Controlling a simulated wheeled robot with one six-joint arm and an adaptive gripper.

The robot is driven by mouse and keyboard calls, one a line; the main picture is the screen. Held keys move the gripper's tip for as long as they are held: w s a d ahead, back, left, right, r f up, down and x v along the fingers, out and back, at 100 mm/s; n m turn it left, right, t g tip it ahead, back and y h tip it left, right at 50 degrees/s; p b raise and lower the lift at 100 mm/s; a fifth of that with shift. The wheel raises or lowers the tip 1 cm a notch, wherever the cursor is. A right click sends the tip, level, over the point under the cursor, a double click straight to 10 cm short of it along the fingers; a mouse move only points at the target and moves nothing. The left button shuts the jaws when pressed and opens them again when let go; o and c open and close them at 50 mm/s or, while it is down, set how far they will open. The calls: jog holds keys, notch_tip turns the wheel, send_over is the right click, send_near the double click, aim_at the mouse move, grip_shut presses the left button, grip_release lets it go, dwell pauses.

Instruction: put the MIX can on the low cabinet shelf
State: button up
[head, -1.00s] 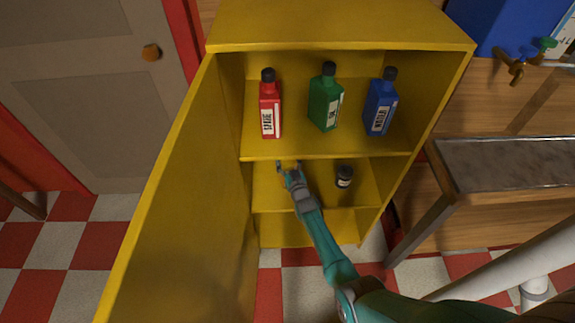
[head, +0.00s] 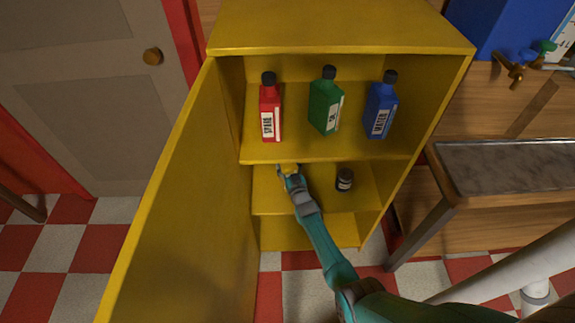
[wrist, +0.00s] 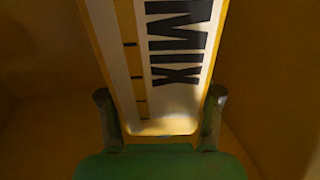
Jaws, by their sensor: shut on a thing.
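The MIX can (wrist: 160,60) fills the middle of the wrist view, with a pale label, black MIX lettering and a yellow side. My gripper (wrist: 160,115) has one finger on each side of it and is shut on it. In the head view my gripper (head: 288,171) is inside the yellow cabinet (head: 340,35), at the left part of the low shelf (head: 318,198), just below the upper shelf's front edge. Only a small yellow bit of the can (head: 290,167) shows there. I cannot tell whether it touches the shelf.
A small dark jar (head: 345,180) stands right of my gripper on the low shelf. Red (head: 270,108), green (head: 325,103) and blue (head: 380,107) bottles stand on the upper shelf. The open cabinet door (head: 180,190) is at left, a bench (head: 510,165) at right.

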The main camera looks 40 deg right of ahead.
jog(key=shift+f, duration=0.4)
jog(key=o, duration=1.7)
jog(key=shift+o, duration=0.8)
jog(key=v, duration=1)
jog(key=shift+a+r, duration=0.1)
jog(key=shift+r, duration=0.05)
dwell(0.5)
